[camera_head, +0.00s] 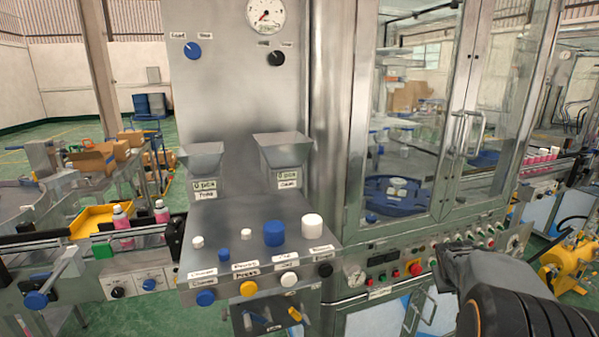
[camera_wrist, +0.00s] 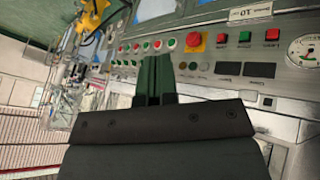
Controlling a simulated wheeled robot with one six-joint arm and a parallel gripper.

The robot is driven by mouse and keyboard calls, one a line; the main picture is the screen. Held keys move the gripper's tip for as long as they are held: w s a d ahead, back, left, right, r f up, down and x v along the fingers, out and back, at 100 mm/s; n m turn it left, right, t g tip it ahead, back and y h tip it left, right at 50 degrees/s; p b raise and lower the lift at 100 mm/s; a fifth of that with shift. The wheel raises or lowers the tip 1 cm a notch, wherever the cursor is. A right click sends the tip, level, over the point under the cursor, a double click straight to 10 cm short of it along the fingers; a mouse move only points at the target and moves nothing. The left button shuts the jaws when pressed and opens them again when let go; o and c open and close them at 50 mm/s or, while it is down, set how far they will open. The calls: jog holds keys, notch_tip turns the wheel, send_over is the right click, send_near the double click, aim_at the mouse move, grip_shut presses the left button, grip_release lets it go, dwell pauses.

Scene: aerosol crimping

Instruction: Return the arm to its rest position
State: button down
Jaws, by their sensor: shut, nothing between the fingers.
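My gripper (camera_head: 440,262) is at the lower right in the head view, in front of the machine's button panel (camera_head: 385,262). In the wrist view my gripper (camera_wrist: 154,62) has its two dark fingers together with nothing between them. The fingers point towards the panel, which shows a red emergency knob (camera_wrist: 194,41) and a row of red and green buttons. I cannot tell whether the fingertips touch the panel. My arm (camera_head: 500,305) comes in from the lower right corner.
A steel console (camera_head: 265,210) with blue and white parts on top stands left of the gripper. The glass cabinet doors (camera_head: 420,150) are behind it. A conveyor with pink cans (camera_head: 122,217) is at the left. Yellow equipment (camera_head: 565,275) stands at the right.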

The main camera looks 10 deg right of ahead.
jog(key=s+a+r+n+y+p, duration=0.1)
jog(key=s+a, duration=0.3)
jog(key=a, duration=0.5)
jog(key=s+a+r+n+y+p, duration=0.1)
jog(key=s+a, duration=0.3)
jog(key=a, duration=0.6)
jog(key=s+a+r+n+y+p, duration=0.1)
jog(key=s+a+r+y, duration=0.1)
jog(key=a, duration=0.8)
jog(key=shift+s+a+g+y, duration=0.3)
jog(key=shift+s+y, duration=0.5)
jog(key=shift+s, duration=0.55)
